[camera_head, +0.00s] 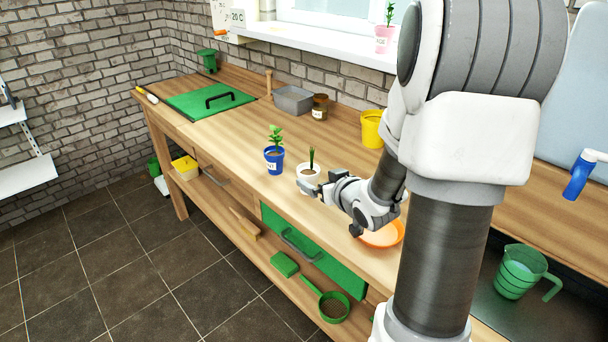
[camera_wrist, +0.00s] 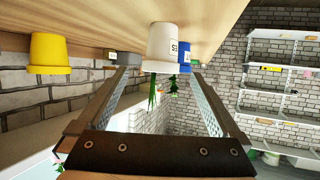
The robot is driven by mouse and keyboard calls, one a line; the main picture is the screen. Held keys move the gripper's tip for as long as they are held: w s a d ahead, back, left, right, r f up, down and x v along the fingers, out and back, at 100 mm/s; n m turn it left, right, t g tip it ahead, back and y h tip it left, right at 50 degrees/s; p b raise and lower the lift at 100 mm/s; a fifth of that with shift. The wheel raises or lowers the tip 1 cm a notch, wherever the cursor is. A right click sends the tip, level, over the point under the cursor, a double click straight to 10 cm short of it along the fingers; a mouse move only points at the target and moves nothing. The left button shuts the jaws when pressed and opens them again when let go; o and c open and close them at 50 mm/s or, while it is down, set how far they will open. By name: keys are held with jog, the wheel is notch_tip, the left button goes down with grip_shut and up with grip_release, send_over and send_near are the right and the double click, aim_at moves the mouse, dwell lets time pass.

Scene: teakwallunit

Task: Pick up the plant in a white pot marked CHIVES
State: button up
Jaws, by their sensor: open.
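The white pot (camera_head: 309,186) with thin green upright leaves stands on the wooden worktop in the head view, just left of my gripper (camera_head: 322,190). In the wrist view, which is upside down, the white pot (camera_wrist: 161,42) shows ahead between the two fingers of my gripper (camera_wrist: 161,73). Dark lettering is partly visible on its side, too little to read in full. My gripper is open and holds nothing. The fingers lie on either side of the pot in the picture; I cannot tell whether they touch it.
A blue pot (camera_head: 274,160) with a leafy plant stands close to the left of the white pot. An orange dish (camera_head: 384,236) sits under my wrist. A yellow pot (camera_head: 372,129), a dark jar (camera_head: 320,110) and a grey bin (camera_head: 293,100) stand behind.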

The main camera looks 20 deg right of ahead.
aim_at(309, 173)
jog(key=x, duration=0.4)
jog(key=shift+w+f, duration=0.15)
jog(key=shift+w, duration=0.15)
jog(key=b+x, duration=0.1)
jog(key=x, duration=0.4)
jog(key=shift+w+a+f, duration=0.1)
jog(key=c, duration=1.4)
jog(key=shift+c, duration=0.5)
